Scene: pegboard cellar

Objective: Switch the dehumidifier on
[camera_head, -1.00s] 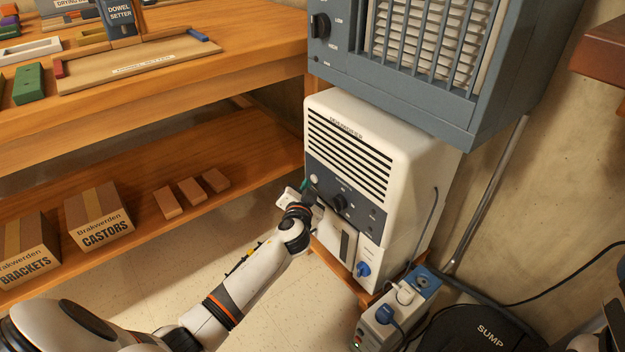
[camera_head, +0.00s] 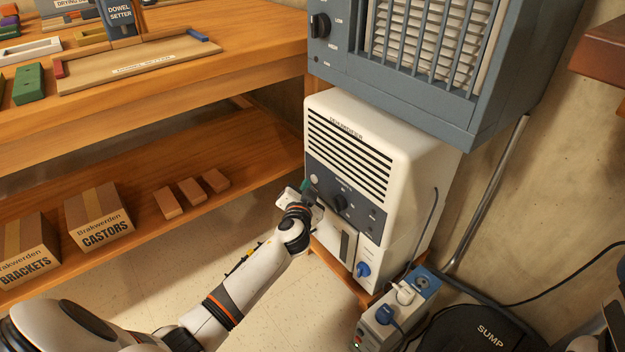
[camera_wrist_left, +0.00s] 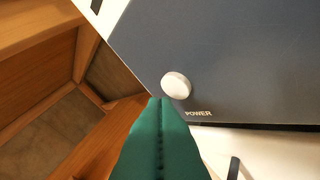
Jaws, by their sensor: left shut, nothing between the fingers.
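The dehumidifier (camera_head: 425,170) is a white box with a dark grey control panel (camera_head: 362,205) on its front, under a slatted vent. In the left wrist view, a round white button (camera_wrist_left: 176,85) sits on the panel beside the printed word POWER. My left gripper (camera_wrist_left: 160,103) is shut and empty; its green fingertips are right at the button's lower left edge. I cannot tell whether they touch it. My right gripper is not in view.
A blue-grey slatted heater-like unit (camera_head: 395,85) stands above the dehumidifier. A blue plug (camera_head: 362,269) is in its lower front. A socket box (camera_head: 372,325) with plugs stands at right. The wooden bench shelf (camera_head: 245,150) is close on the left.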

